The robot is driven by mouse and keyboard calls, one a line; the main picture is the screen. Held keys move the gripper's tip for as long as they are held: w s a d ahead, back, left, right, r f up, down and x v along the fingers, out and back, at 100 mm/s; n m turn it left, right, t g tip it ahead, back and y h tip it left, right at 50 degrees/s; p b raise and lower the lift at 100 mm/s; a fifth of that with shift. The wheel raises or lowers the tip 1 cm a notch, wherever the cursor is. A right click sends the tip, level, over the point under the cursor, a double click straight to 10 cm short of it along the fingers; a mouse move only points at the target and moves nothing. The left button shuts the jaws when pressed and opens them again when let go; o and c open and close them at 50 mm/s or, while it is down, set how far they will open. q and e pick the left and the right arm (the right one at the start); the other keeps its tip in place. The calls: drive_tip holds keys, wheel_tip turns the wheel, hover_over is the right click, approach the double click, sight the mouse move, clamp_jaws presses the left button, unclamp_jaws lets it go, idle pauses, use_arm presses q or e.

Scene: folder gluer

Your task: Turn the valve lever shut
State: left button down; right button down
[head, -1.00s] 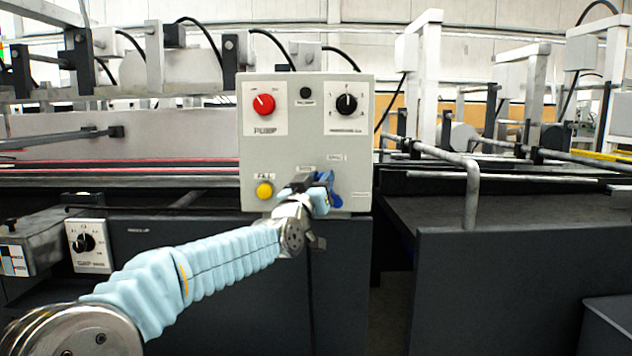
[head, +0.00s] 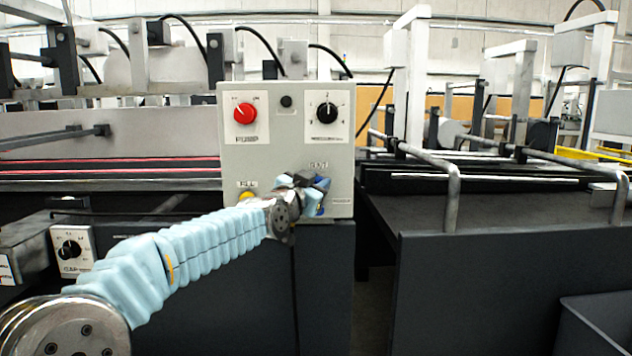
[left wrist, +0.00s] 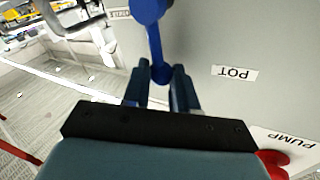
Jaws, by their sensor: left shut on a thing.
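The valve lever (left wrist: 154,45) is blue, with a round hub at the top of the left wrist view and a narrow arm running down from it. Its rounded end lies between the two dark fingers of my left gripper (left wrist: 160,88), which is shut on it. In the head view my left gripper (head: 314,186) is at the lower right of the grey control panel (head: 287,150), tilted. Only a bit of the blue lever (head: 321,208) shows there; the gripper hides most of it. My right gripper is not in view.
The panel carries a red pump knob (head: 244,112), a black knob (head: 326,112) and a yellow button (head: 247,196) close to my left wrist. A bent metal rail (head: 453,190) and a dark machine bed are at the right. A gap separates the bed from the panel's cabinet.

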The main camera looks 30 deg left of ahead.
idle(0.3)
use_arm(q)
drive_tip(key=c, duration=1.2)
unclamp_jaws()
drive_tip(key=shift+o, duration=0.2)
drive_tip(key=s+d+b, duration=0.1)
drive_tip(key=s+b, duration=0.1)
drive_tip(key=s, duration=1.1)
drive_tip(key=shift+s+f, duration=0.35)
drive_tip(key=shift+s, duration=0.05)
drive_tip(key=shift+w, duration=0.1)
